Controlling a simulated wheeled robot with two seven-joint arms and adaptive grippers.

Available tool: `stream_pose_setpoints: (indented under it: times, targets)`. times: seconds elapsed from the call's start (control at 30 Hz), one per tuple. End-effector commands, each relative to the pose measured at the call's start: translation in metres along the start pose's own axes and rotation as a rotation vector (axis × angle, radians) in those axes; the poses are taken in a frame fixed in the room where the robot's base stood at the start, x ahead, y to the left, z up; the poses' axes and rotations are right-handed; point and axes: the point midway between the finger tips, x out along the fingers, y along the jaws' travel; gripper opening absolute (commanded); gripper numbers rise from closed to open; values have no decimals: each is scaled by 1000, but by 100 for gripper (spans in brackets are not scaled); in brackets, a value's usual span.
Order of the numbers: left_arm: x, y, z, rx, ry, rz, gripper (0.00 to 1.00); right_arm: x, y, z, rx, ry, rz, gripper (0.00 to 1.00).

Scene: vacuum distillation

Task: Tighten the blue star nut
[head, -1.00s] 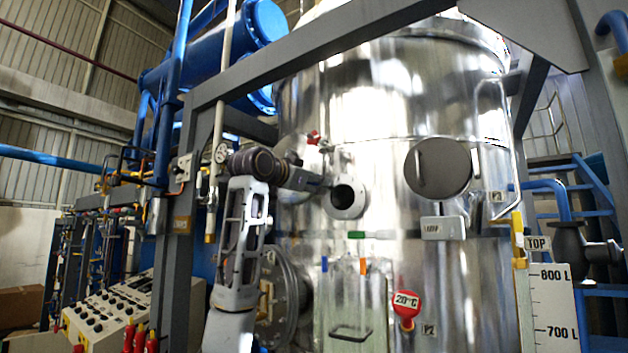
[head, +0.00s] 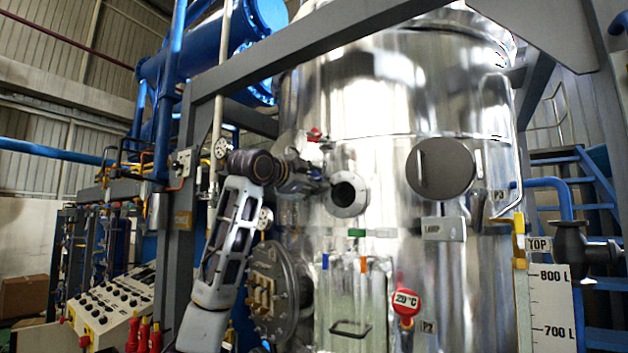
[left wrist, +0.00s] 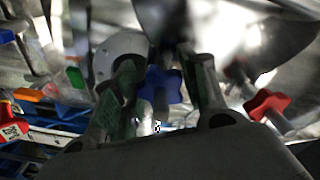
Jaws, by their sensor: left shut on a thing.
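The blue star nut (left wrist: 161,85) shows in the left wrist view, between the two fingers of my left gripper (left wrist: 165,88). The gripper is shut on it. In the head view my left gripper (head: 308,182) reaches to the steel vessel (head: 375,105), just left of the open round port (head: 348,194). The nut cannot be made out there, as the gripper hides it. A red star nut (left wrist: 268,104) sits to the right of the fingers in the left wrist view. My right gripper is not in view.
A dark round cover (head: 440,168) is on the vessel, right of the port. A flanged hatch (head: 272,290) is lower left, close to my arm. A grey frame post (head: 180,240) stands left.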

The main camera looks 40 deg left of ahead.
Motion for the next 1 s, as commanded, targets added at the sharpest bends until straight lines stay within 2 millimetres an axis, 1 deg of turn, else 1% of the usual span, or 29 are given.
stream_pose_setpoints:
  times: [0.03, 0.3, 0.33, 0.5, 0.87, 1.0]
  targets:
    - [2, 5, 2, 4, -5, 11, 19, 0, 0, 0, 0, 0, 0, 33]
    - [2, 5, 2, 3, -5, 11, 19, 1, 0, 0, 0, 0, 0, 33]
    - [2, 5, 2, 3, -5, 11, 44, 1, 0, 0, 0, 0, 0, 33]
    - [2, 3, 1, 2, -4, 7, 65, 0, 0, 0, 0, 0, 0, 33]
    - [0, 1, 0, 1, -1, 1, 65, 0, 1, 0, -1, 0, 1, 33]
    - [-5, 0, 0, 1, -1, 0, 65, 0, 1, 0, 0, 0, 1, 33]
